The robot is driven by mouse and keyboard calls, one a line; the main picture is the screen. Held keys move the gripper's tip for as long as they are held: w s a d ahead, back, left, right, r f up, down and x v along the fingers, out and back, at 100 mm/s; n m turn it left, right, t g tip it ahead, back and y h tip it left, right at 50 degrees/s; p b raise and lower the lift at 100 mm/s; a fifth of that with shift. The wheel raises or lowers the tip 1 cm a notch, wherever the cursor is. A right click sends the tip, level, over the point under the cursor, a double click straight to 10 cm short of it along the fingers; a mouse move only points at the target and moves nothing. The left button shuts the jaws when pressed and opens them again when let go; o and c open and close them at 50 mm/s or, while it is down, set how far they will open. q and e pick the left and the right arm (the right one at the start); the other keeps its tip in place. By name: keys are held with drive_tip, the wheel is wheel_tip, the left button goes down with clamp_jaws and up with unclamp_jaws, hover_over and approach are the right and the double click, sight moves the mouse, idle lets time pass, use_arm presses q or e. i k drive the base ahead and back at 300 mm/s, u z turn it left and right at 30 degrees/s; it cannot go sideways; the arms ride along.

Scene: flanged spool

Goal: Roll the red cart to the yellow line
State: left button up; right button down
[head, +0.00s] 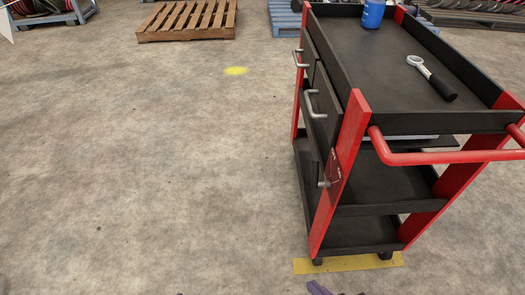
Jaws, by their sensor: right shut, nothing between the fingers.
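The red cart (352,130) stands upright at the right, with red corner posts, black shelves and drawers on its left side. Its red push handle (440,157) sticks out from the near end. A yellow line (320,266) lies on the floor under the cart's near end, with the near wheels at it. My right gripper (320,289) barely shows at the bottom edge, shut and empty, apart from the handle. Most of it is cut off by the frame.
A blue container (373,13) and a white-and-black tool (432,77) sit on the cart's top. A wooden pallet (188,20) lies at the back and a blue-grey rack (50,16) stands back left. A yellow spot (236,71) marks the floor. The left and middle floor is clear.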

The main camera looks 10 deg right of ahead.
sight(382, 94)
drive_tip(key=u, duration=0.35)
drive_tip(key=i, duration=3.8)
drive_tip(key=z, duration=3.95)
